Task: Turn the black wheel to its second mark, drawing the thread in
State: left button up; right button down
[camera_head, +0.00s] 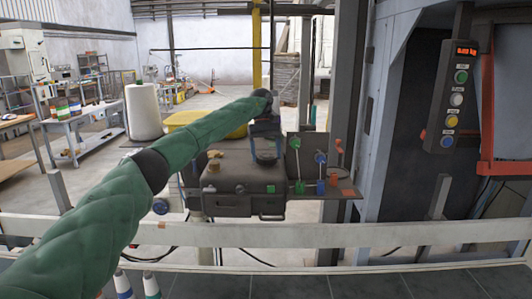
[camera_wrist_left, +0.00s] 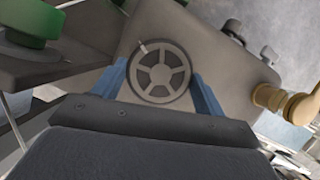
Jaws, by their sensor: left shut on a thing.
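The black wheel (camera_wrist_left: 160,72) shows in the left wrist view as a dark spoked disc on the grey-brown sewing head (camera_wrist_left: 215,45). A small pale mark sits on its upper-left rim. My left gripper (camera_wrist_left: 161,92) has its two blue fingers on either side of the wheel, shut on its rim. In the head view my left gripper (camera_head: 265,147) is at the machine's head (camera_head: 235,180), and the wheel is not clearly visible there. I cannot make out the thread for certain. My right gripper is in neither view.
Green and blue knobs (camera_head: 320,157) stand on the plate just right of the machine. A pale rail (camera_head: 300,236) crosses in front. A control box with buttons (camera_head: 457,95) hangs at the right. A large white roll (camera_head: 143,112) stands behind my left arm.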

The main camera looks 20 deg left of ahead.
pick_arm(q)
jog(key=o, duration=1)
jog(key=shift+r, duration=0.1)
jog(key=shift+w+a+r, duration=0.1)
jog(key=shift+w+r, duration=0.2)
jog(key=shift+r, duration=0.25)
jog(key=v, duration=0.5)
jog(key=shift+w+a+r, duration=0.2)
jog(key=shift+r, duration=0.45)
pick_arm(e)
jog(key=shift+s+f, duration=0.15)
